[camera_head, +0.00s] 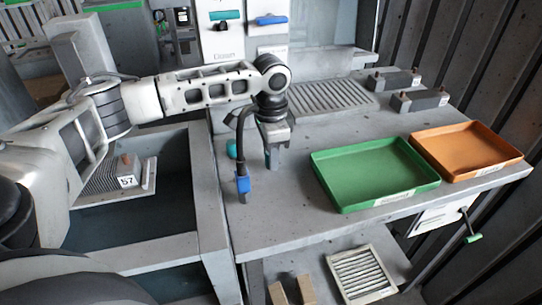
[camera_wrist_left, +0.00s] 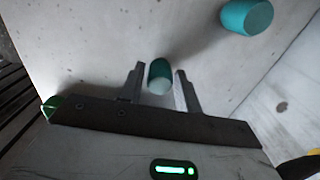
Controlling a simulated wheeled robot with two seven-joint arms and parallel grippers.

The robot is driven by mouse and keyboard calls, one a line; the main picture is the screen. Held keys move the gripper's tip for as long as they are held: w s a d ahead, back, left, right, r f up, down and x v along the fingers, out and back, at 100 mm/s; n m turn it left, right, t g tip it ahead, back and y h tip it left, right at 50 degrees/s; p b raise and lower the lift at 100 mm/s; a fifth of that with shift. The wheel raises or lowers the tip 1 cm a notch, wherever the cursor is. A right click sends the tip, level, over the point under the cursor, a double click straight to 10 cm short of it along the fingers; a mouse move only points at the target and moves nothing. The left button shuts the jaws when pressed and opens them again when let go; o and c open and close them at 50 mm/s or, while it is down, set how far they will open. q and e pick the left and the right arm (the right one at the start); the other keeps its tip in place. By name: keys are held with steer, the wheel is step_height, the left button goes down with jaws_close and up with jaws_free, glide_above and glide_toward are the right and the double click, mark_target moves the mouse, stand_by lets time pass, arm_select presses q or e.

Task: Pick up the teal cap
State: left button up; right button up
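My left gripper (camera_head: 277,160) points down over the left part of the grey workbench, its fingers open. In the left wrist view, a small teal cylinder (camera_wrist_left: 159,72) with a paler end shows between the open fingertips (camera_wrist_left: 159,88), with a gap on each side. It looks like the teal cap; I cannot tell its height relative to the fingertips. A second, larger-looking teal cylinder (camera_wrist_left: 246,17) lies at the upper right of that view. In the head view one teal piece (camera_head: 232,148) shows left of the gripper, near the bench's left edge. My right gripper is out of view.
A green tray (camera_head: 375,205) and an orange tray (camera_head: 468,172) stand to the right on the workbench (camera_head: 290,228). Two grey blocks (camera_head: 420,99) with brown knobs sit at the back right. A sunken bin (camera_head: 130,225) lies left of the bench. A blue piece (camera_head: 243,184) shows beside the gripper.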

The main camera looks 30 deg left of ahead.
arm_select(q)
steer(key=c, duration=0.5)
steer(key=shift+c, duration=0.2)
steer(key=shift+r, duration=0.15)
steer(key=shift+r, duration=0.55)
steer(key=s+a+r+b, duration=0.1)
steer(key=s+a+r, duration=0.1)
steer(key=s+r, duration=0.9)
steer(key=s, duration=0.2)
steer(key=shift+s+a+r, duration=0.25)
steer(key=shift+s+r, duration=0.1)
